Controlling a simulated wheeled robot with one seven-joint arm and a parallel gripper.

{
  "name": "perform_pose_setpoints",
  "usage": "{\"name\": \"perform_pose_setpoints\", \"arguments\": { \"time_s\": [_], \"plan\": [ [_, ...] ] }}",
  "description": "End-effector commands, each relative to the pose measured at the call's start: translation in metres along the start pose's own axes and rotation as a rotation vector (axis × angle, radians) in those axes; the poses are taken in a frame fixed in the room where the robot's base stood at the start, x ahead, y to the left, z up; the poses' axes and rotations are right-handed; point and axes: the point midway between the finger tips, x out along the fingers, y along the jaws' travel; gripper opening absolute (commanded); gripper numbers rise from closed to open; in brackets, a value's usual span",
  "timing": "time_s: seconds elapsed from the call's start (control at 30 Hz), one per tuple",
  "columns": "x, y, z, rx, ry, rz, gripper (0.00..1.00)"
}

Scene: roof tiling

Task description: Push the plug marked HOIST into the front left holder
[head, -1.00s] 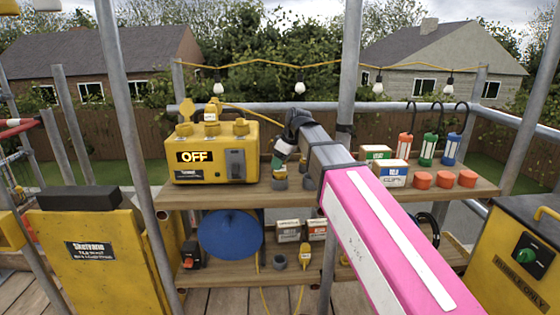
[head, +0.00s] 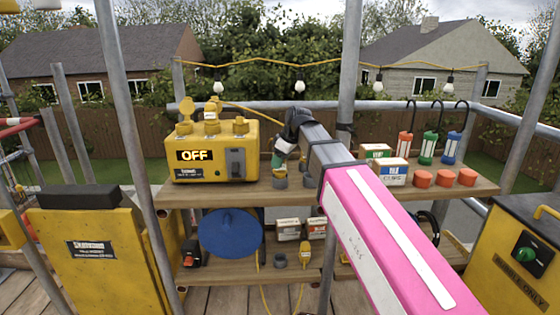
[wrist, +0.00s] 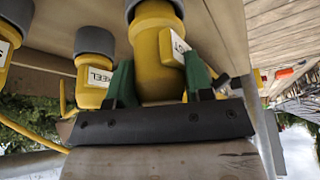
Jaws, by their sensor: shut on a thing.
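My gripper (wrist: 160,85) has green fingers and is shut on a yellow plug (wrist: 157,50) with a grey end. A white label on the plug shows only in part, so I cannot read the whole word. In the head view my gripper (head: 283,158) is low over the upper shelf, right of the yellow OFF box, and a grey round piece (head: 280,181) is just below it. A second yellow plug (wrist: 95,78), its label ending in "EEL", is beside it in the wrist view. I cannot tell which holder is front left, or whether the held plug touches one.
The yellow OFF box (head: 212,160) stands at left on the upper shelf (head: 330,195), with several yellow fittings on top. Cartons (head: 393,172), orange caps (head: 423,179) and lamps (head: 427,150) stand to the right. A scaffold pole (head: 348,80) rises behind my arm.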

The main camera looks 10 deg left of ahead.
Motion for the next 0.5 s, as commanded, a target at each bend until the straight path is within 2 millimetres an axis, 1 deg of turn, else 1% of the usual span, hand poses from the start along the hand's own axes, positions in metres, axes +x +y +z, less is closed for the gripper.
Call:
{"name": "perform_pose_setpoints", "arguments": {
  "time_s": [0.5],
  "plan": [
    [0.0076, 0.0000, 0.0031, 0.000, 0.000, 0.000, 0.18]
  ]
}}
